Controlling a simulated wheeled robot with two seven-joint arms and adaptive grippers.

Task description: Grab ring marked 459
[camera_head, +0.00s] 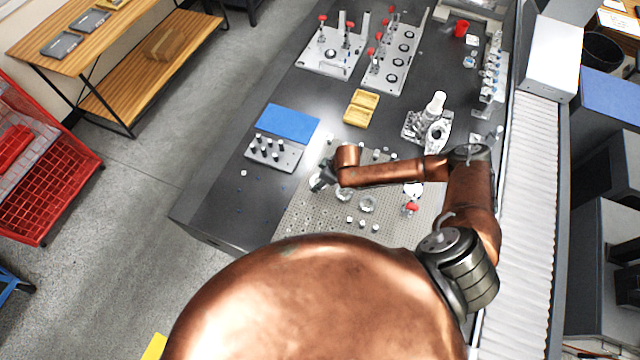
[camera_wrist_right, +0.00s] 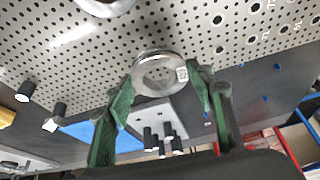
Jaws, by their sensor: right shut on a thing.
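My right gripper (camera_head: 320,181) is over the left edge of the perforated plate (camera_head: 325,218). In the right wrist view its green fingers (camera_wrist_right: 160,88) are closed on a shiny metal ring (camera_wrist_right: 159,91), one finger on each side. The ring carries a small white label (camera_wrist_right: 182,74) whose digits I cannot read. Another metal ring (camera_head: 367,204) lies on the plate, and one more (camera_head: 343,194) lies close beside the gripper. Part of a ring also shows at the top of the wrist view (camera_wrist_right: 106,8). My left gripper is not in view.
A block with several dark-topped pins (camera_head: 272,155) and a blue pad (camera_head: 287,123) lie behind the gripper. Small cylinders stand on the plate. A roller conveyor (camera_head: 530,170) runs along the right.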

